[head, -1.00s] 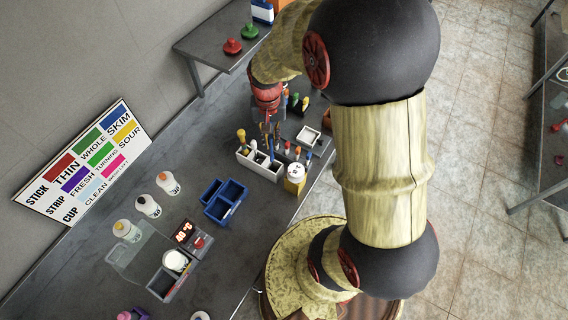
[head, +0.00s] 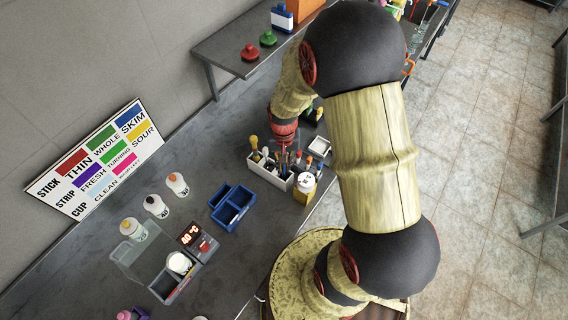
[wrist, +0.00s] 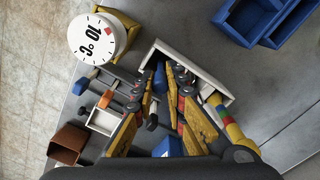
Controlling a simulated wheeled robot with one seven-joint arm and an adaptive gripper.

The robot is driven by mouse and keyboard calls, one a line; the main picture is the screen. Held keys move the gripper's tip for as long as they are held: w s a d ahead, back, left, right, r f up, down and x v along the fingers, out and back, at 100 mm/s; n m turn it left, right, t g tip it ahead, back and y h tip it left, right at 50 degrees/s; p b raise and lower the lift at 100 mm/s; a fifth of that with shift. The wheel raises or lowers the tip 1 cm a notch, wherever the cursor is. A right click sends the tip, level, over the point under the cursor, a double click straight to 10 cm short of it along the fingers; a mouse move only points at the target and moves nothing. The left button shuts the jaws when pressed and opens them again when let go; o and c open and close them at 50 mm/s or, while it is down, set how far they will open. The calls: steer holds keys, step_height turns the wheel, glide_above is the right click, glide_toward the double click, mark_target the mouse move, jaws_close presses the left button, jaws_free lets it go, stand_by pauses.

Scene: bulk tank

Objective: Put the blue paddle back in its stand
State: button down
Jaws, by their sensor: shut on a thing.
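The stand is a white rack (head: 270,176) on the grey bench, with several coloured handles in it. It also shows in the wrist view, where its white rim (wrist: 207,68) surrounds the fingertips. My gripper (head: 283,152) is directly over the stand, its fingers low among the handles. In the wrist view my gripper (wrist: 168,88) is shut on the blue paddle (wrist: 168,147), whose blue end shows between the fingers near the palm. The paddle's lower part is hidden by the fingers, so I cannot tell whether it is inside a slot.
Blue bins (head: 232,205) stand to the left, with bare bench between. Bottles (head: 156,206) stand farther left.

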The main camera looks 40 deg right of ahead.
steer(key=c, duration=2.3)
jaws_free()
steer(key=shift+f, duration=0.1)
steer(key=o, duration=0.5)
steer(key=s+a+r+n+t, duration=0.1)
steer(key=a+r, duration=0.1)
steer(key=r, duration=0.9)
steer(key=s+a+r+n+t, duration=0.1)
steer(key=a+r, duration=0.2)
steer(key=r, duration=0.9)
steer(key=s+a+r+n+t, duration=0.1)
steer(key=s+a+r, duration=0.1)
steer(key=s+r, duration=0.1)
steer(key=s+a+r+n+t, duration=0.1)
steer(key=s+a+r+n, duration=0.1)
steer(key=s+r, duration=0.2)
steer(key=s+a+r+n+t+p, duration=0.1)
steer(key=s+a+r, duration=0.2)
steer(key=shift+s+r+n+t, duration=0.15)
steer(key=shift+r+n+t, duration=0.15)
steer(key=shift+n, duration=0.1)
